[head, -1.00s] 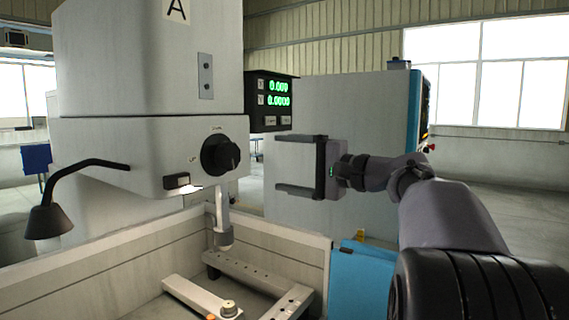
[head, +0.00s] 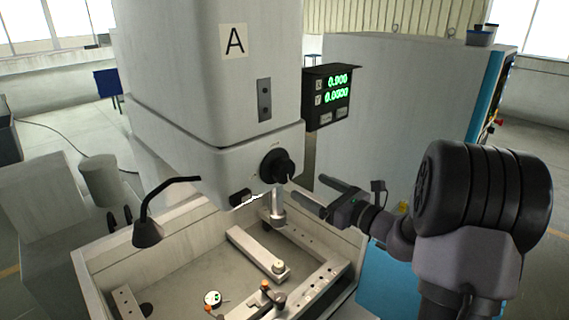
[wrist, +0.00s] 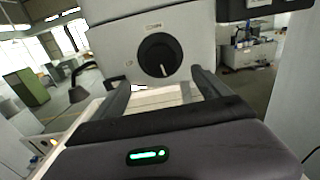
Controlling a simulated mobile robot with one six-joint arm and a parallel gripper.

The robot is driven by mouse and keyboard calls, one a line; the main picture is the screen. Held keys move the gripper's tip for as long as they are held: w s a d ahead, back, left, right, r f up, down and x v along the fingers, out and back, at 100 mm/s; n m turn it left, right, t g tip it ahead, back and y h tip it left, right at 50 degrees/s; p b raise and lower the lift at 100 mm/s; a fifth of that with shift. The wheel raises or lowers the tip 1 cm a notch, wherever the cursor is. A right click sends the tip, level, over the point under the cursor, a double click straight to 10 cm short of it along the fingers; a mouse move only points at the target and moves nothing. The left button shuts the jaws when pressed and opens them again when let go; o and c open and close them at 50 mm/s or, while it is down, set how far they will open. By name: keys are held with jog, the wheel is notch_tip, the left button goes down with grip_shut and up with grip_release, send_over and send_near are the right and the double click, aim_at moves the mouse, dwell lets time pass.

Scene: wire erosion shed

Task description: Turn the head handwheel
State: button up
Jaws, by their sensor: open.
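The head handwheel is a round black knob (head: 277,167) on the front of the white machine head (head: 222,168) marked A. In the wrist view the knob (wrist: 160,56) shows ahead, between my two fingers, with a pale pointer line toward the bottom; "DOWN" is printed above it and "UP" at its left. My gripper (head: 306,190) is open and empty, to the right of the knob in the head view, its fingers pointing toward it. In the wrist view the fingers (wrist: 157,82) are spread wider than the knob. A gap seems to remain, and I see no contact.
A black lamp (head: 148,232) on a bent arm hangs at the left of the head. A work tank (head: 95,262) with rails lies below. A display box (head: 330,96) with green digits sits right of the head. A grey cabinet (head: 400,110) stands behind.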

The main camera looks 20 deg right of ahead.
aim_at(287, 175)
jog(key=p+x, duration=0.2)
jog(key=x, duration=0.9)
jog(key=shift+w+r, duration=0.1)
jog(key=shift+w, duration=0.25)
jog(key=shift+c, duration=0.2)
jog(key=c, duration=1.4)
jog(key=shift+o, duration=0.2)
jog(key=shift+b, duration=0.45)
